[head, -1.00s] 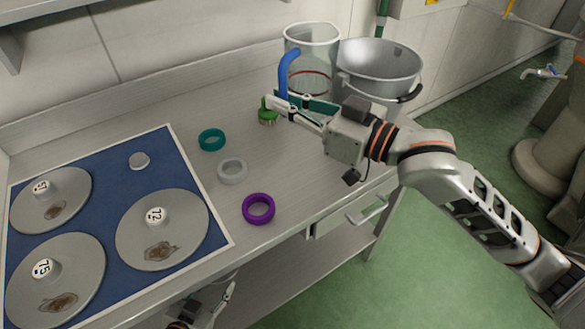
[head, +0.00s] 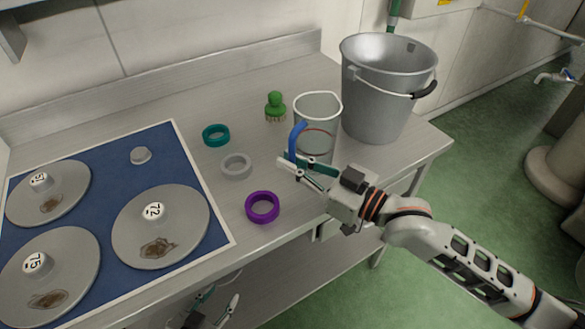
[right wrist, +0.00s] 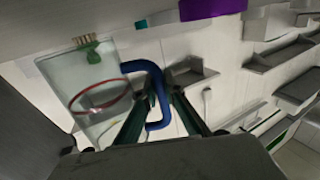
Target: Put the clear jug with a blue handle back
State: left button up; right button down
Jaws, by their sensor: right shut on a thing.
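The clear jug (head: 322,118) with a blue handle (head: 296,140) is at the right part of the steel table, in front of the bucket. My right gripper (head: 292,167) is shut on the blue handle. In the right wrist view the handle (right wrist: 157,88) lies between the fingers (right wrist: 152,105), and the clear jug wall with a red ring (right wrist: 90,88) shows beside it. The jug looks upright in the head view; I cannot tell whether its base touches the table. My left gripper (head: 216,308) is low at the bottom edge, below the tabletop, open and empty.
A steel bucket (head: 385,95) stands behind the jug. A green brush (head: 276,105), teal ring (head: 216,135), white ring (head: 236,166) and purple ring (head: 262,207) lie to its left. A blue mat (head: 107,175) carries numbered grey discs. The back middle of the table is clear.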

jog(key=shift+f, duration=0.8)
jog(key=shift+f, duration=0.15)
jog(key=c, duration=2.1)
grip_release()
jog(key=shift+c, duration=0.2)
jog(key=shift+r, duration=0.25)
jog(key=v, duration=1.2)
